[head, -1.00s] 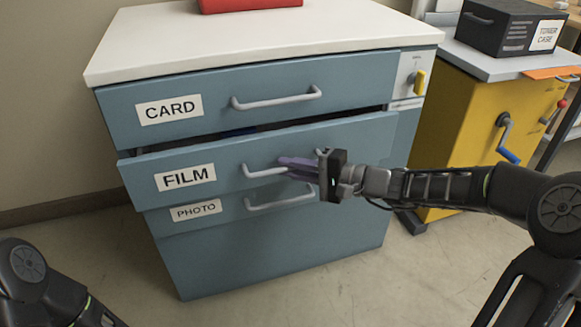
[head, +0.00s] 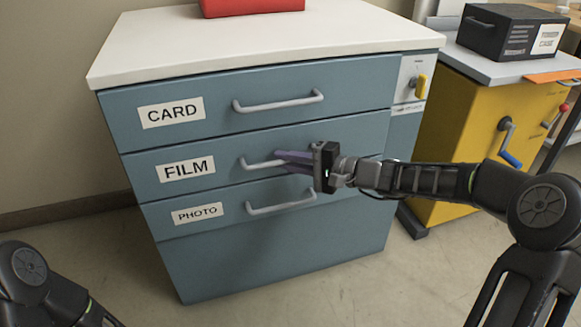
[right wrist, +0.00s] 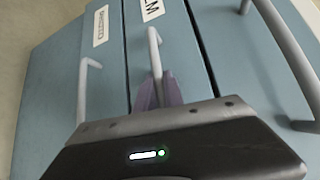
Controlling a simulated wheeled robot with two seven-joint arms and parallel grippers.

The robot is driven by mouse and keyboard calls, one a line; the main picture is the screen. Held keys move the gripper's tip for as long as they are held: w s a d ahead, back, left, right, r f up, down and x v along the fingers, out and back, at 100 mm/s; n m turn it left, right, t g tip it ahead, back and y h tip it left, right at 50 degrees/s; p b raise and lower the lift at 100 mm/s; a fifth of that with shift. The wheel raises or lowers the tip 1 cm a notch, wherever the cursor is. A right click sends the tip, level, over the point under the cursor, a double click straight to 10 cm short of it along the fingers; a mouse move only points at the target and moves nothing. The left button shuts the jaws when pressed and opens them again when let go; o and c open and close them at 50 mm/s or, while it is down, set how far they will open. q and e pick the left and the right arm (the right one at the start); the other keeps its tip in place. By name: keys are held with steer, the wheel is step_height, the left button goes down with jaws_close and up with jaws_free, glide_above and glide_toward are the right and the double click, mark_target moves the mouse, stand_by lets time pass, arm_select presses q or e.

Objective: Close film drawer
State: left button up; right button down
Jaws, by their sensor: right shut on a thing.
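The film drawer (head: 225,165) is the middle drawer of the blue cabinet, with a white FILM label (head: 186,170) and a grey bar handle (head: 257,164). Its front now looks flush with the card drawer above and the photo drawer below. My right gripper (head: 285,160) is at the right part of the film handle, its purple fingers shut on it. In the right wrist view the film handle (right wrist: 155,50) runs down between the fingers. My left gripper is not in view; only part of the left arm shows at lower left.
The card drawer (head: 220,112) above and the photo drawer (head: 225,215) below look shut. A red object (head: 250,6) lies on the white cabinet top. A yellow cabinet (head: 470,130) with a crank (head: 507,140) and a black case (head: 512,30) stands at right. Floor in front is clear.

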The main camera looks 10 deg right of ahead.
steer(key=c, duration=1.5)
jaws_free()
steer(key=shift+w, duration=0.2)
steer(key=shift+o, duration=0.2)
steer(key=p+v, duration=0.2)
steer(key=v, duration=0.6)
steer(key=shift+a, duration=0.1)
